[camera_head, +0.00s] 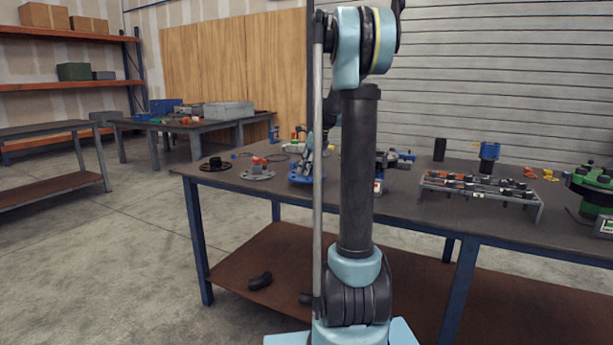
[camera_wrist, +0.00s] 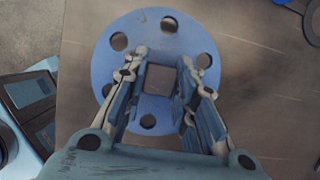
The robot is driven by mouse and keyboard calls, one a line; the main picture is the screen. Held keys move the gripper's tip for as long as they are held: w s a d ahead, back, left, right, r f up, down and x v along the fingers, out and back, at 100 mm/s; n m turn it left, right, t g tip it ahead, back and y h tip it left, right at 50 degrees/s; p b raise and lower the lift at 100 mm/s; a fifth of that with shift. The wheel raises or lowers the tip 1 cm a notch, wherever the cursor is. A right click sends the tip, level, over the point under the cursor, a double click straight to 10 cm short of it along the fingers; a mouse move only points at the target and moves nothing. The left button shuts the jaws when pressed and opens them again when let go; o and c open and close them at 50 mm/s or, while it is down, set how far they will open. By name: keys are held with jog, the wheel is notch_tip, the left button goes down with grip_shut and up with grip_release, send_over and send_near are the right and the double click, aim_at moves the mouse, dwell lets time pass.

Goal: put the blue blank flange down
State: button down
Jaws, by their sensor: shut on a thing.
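The blue blank flange (camera_wrist: 115,60) is a round disc with several bolt holes, seen from above in the wrist view. My gripper (camera_wrist: 160,85) is over its middle, with a finger on each side of a small square grey-brown patch at the centre. The gripper is shut on the flange. The fingers and palm hide its lower part. The bench top (camera_wrist: 260,110) lies beneath; I cannot tell whether the flange touches it. In the head view my own arm stands in front of the work area and I cannot make out the grip clearly.
On the bench (camera_head: 400,205) in the head view are a black flange (camera_head: 215,164), a grey flange with a red part (camera_head: 258,172), and a rack of fittings (camera_head: 480,188). A dark ring (camera_wrist: 313,25) lies right of the blue flange. Bare bench top lies between them.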

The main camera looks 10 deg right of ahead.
jog(key=shift+f, duration=1.3)
jog(key=c, duration=1.3)
grip_release()
